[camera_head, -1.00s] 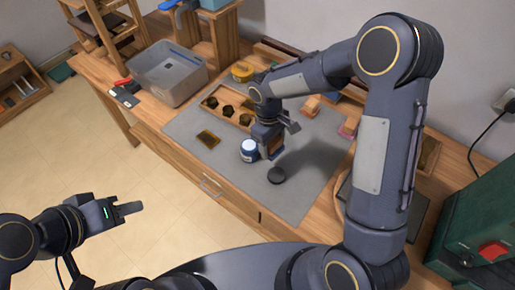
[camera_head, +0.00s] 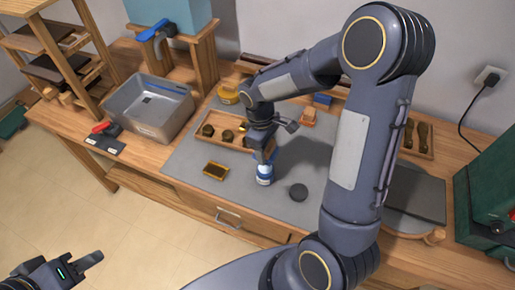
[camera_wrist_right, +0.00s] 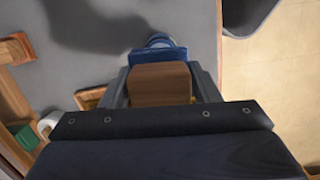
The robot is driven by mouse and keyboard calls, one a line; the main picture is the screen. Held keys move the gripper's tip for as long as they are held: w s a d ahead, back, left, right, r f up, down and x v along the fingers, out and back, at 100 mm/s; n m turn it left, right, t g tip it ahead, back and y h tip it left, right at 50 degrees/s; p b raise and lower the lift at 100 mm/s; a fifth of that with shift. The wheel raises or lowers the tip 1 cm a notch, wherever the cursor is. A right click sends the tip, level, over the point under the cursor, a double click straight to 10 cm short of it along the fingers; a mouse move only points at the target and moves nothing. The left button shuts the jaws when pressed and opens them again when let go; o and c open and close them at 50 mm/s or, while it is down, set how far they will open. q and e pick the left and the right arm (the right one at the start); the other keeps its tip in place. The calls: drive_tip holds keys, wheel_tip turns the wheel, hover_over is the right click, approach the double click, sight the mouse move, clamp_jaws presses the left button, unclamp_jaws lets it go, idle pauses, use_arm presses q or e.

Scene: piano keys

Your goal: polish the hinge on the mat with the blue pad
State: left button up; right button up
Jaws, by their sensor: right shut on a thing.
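The hinge (camera_head: 215,171) looks like a small brass plate with a dark middle. It lies flat on the grey mat (camera_head: 196,158), left of my right gripper; a yellowish corner of it shows at lower left in the right wrist view (camera_wrist_right: 90,98). My right gripper (camera_head: 267,154) is shut on a wooden block with a blue pad (camera_wrist_right: 172,54) along its far side. It is just behind a white and blue jar (camera_head: 265,176) and partly overlaps it in the head view; contact cannot be told. My left gripper (camera_head: 93,261) is off the table at lower left, its finger gap unclear.
A black disc (camera_head: 299,192) lies right of the jar. Behind the hinge is a wooden tray (camera_head: 207,118) with dark round pieces. A yellow tin (camera_head: 228,95), an orange block (camera_head: 308,117) and a blue block (camera_head: 322,99) stand further back. A grey bin (camera_head: 150,108) stands left.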

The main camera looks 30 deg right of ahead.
sight(268, 168)
drive_tip(key=shift+d+f+b, duration=0.15)
drive_tip(key=shift+f+b, duration=0.3)
drive_tip(key=shift+f, duration=0.25)
drive_tip(key=shift+f+b, duration=1.7)
drive_tip(key=shift+f, duration=0.5)
drive_tip(key=shift+f+b, duration=0.45)
drive_tip(key=shift+f, duration=0.1)
drive_tip(key=shift+r+p, duration=2.75)
drive_tip(key=shift+r, duration=0.85)
drive_tip(key=shift+f, duration=0.1)
